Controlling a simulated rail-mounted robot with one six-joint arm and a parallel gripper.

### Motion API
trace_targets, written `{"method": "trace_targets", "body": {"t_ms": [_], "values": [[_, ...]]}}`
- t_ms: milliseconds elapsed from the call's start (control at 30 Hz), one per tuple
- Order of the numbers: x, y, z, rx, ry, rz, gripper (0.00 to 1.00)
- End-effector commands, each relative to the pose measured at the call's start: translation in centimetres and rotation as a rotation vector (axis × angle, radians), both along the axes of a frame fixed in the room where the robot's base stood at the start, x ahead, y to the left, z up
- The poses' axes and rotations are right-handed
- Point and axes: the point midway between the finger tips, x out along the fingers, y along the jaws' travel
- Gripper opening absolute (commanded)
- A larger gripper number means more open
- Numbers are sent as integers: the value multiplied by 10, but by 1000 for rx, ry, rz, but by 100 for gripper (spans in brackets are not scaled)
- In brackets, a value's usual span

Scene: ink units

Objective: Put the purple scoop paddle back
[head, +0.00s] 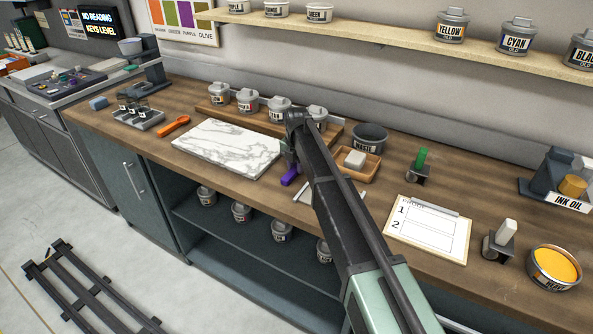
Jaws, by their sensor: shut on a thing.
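The purple scoop paddle (291,176) is below my gripper (288,163), just right of the white marble slab (228,147). My gripper points down, shut on the paddle. My arm hides part of the gripper, and I cannot tell whether the paddle touches the bench. An orange paddle (174,126) lies on the bench left of the slab.
Grey ink tins (247,99) stand in a row behind the slab. Right of my arm are a waste pot (370,137), a wooden tray (357,164), a green-handled tool (421,158), a numbered board (430,228) and a yellow tin (555,266). A small rack (138,117) stands left.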

Motion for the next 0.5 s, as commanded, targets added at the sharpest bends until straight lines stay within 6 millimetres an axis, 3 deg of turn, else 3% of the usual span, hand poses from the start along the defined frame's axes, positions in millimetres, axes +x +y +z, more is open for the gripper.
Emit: {"method": "trace_targets", "body": {"t_ms": [133, 167, 300, 500], "values": [[0, 0, -4, 0, 0, 0, 0], [0, 0, -2, 0, 0, 0, 29], [0, 0, -2, 0, 0, 0, 51], [0, 0, -2, 0, 0, 0, 51]]}}
